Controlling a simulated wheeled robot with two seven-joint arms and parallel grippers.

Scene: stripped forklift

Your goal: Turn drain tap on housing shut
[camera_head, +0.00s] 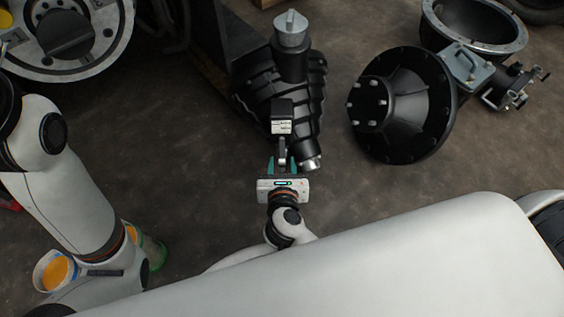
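A black ribbed housing (252,88) lies on the floor at the top centre, with a grey capped neck on top. A small grey lever-like piece (282,148), which looks like the drain tap, shows below a black block with a white label (281,118). My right gripper (283,163) comes up from below, its two teal fingertips apart on either side of the grey piece. I cannot tell whether either finger touches it. The tap's body is partly hidden. My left arm stands at the left; its gripper does not show clearly.
A black pipe with a silver end (312,162) sits just right of my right gripper. A black bell-shaped casing (425,105) and a metal-rimmed bowl part (515,45) lie at right. A white container with orange contents (42,268) is at lower left. Floor between is clear.

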